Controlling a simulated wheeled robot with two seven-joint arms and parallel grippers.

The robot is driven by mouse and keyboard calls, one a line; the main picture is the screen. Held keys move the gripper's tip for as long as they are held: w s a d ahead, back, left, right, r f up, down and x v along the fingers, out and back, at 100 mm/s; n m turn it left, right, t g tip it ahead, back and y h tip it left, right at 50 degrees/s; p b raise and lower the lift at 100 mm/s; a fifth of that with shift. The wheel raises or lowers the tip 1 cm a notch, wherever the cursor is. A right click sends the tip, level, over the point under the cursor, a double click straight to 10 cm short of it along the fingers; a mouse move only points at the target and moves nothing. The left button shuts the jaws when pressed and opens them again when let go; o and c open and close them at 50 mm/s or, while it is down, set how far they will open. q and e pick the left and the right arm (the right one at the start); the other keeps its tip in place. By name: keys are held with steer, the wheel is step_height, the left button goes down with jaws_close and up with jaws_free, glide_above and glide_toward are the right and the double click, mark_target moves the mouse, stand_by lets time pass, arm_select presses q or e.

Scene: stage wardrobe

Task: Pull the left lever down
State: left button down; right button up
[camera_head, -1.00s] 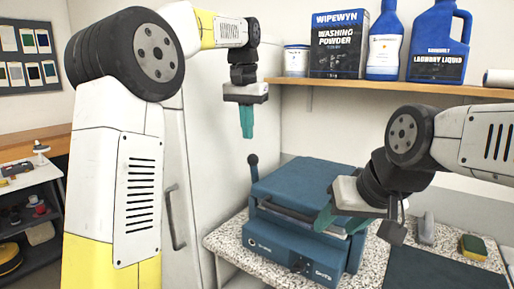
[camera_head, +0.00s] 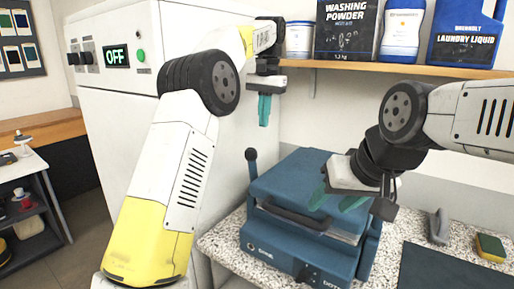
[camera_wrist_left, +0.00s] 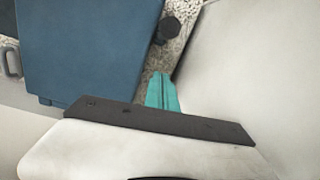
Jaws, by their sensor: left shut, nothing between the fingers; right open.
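The left lever (camera_head: 251,155) is a dark rod with a round black knob, standing upright at the left side of a blue press (camera_head: 300,190) on the counter. In the left wrist view the black knob (camera_wrist_left: 170,28) shows at the top, beyond the fingertips. My left gripper (camera_head: 264,110) is shut and empty, pointing down above the lever and apart from it; its teal fingers also show in the left wrist view (camera_wrist_left: 161,92). My right gripper (camera_head: 338,200) is open, over the right part of the press top. I cannot tell whether it touches the press.
A white cabinet (camera_head: 115,110) with an OFF display stands left of the counter. A shelf (camera_head: 400,70) with washing powder and bottles runs above the press. A grey iron-like object (camera_head: 438,226), a sponge (camera_head: 490,246) and a dark mat (camera_head: 440,272) lie at the right.

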mark_target(253, 171)
arm_select(q)
step_height(253, 171, down, 10)
steer(key=s, duration=0.1)
steer(key=s+a+r, duration=0.1)
steer(key=s+a, duration=0.1)
steer(key=shift+s+a+r, duration=0.1)
steer(key=shift+s+r, duration=0.1)
steer(key=shift+r, duration=0.15)
stand_by(0.3)
